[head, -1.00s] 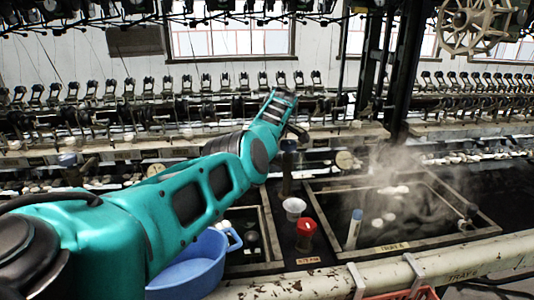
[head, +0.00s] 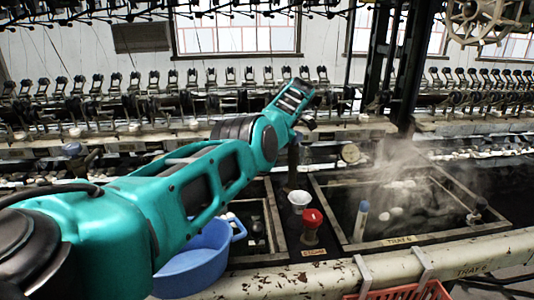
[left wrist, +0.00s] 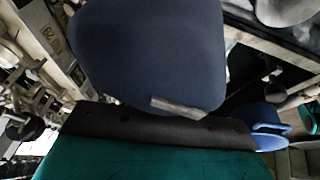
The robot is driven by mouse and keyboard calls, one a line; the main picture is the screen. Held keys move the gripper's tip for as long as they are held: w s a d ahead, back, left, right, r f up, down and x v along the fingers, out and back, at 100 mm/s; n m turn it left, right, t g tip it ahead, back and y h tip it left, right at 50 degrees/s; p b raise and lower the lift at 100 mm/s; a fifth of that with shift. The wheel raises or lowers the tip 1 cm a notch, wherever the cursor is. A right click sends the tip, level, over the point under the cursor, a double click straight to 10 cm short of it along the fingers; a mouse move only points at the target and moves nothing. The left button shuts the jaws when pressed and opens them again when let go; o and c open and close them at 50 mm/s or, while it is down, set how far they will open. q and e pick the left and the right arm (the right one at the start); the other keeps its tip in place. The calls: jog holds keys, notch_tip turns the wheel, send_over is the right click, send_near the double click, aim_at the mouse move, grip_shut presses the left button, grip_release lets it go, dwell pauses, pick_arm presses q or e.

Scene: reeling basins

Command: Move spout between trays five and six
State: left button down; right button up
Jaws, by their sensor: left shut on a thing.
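My left arm reaches across from the left in the head view, and its gripper (head: 298,136) is at the top of a dark upright pipe, the spout (head: 292,168), shut on it; the fingers are small and dark there. The spout stands around the divider between two sunken trays. The right tray (head: 400,240), labelled as a tray, steams and holds pale cocoons. The left tray (head: 270,225) is partly hidden by my arm and a blue basin. In the left wrist view a large blue-grey shape fills the middle, and the spout cannot be made out. My right gripper is not in view.
A white cup (head: 299,200) and a red knob (head: 312,217) stand on the divider. A blue basin (head: 195,262) is at the front left. A blue-topped tube (head: 361,218) stands in the right tray. A pale pipe (head: 350,272) runs along the front edge; a dark column (head: 410,70) rises behind.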

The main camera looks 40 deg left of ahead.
pick_arm(q)
jog(key=shift+s, duration=0.1)
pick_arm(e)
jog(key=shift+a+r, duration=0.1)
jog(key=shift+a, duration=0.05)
pick_arm(q)
jog(key=c, duration=1.1)
grip_release()
jog(key=shift+d, duration=0.1)
jog(key=shift+o, duration=0.2)
jog(key=shift+r, duration=0.1)
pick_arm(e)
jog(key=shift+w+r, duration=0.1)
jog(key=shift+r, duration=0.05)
